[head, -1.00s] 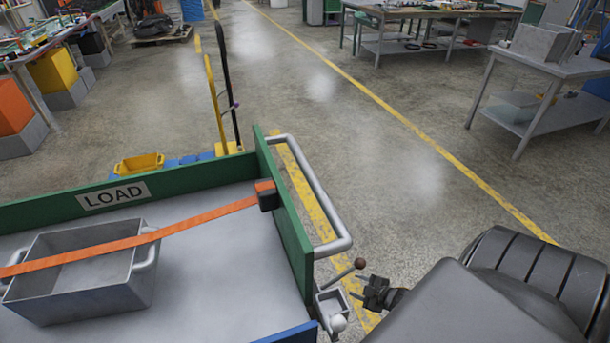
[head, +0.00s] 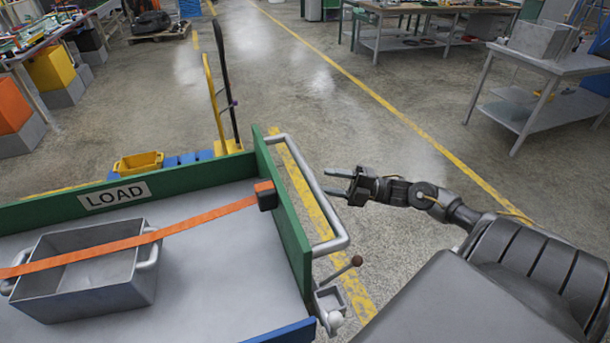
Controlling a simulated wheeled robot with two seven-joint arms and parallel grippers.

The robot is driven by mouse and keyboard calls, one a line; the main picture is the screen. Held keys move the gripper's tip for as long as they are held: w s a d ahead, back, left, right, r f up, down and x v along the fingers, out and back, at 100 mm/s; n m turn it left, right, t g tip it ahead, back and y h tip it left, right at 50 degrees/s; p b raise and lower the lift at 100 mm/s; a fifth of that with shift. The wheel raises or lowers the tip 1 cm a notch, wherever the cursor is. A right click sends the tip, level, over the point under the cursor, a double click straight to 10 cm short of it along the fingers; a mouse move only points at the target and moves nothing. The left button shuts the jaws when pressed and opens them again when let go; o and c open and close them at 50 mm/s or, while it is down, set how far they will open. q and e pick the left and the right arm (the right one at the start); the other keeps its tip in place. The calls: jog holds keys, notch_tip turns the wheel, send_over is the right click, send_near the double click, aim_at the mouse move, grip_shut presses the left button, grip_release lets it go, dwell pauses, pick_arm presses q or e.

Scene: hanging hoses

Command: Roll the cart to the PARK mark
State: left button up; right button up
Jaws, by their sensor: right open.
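A small lever with a brown knob (head: 356,260) and a white ball stand at the near right corner. My right gripper (head: 337,183) is open and empty, just right of the handle, fingers pointing left at it. My left gripper is not in view. No PARK mark is seen.
A yellow hand truck (head: 215,110) and a yellow tub (head: 139,163) stand behind the cart. A grey table (head: 540,70) is at the right, and benches line the back and left. The concrete floor (head: 330,110) between is clear, with yellow lines.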

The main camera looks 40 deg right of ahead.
aim_at(310, 178)
jog(key=p+x, duration=0.1)
jog(key=x, duration=0.5)
jog(key=shift+r, duration=0.15)
jog(key=shift+p+x, duration=0.35)
jog(key=shift+x, duration=0.45)
jog(key=shift+c, duration=0.2)
grip_shut()
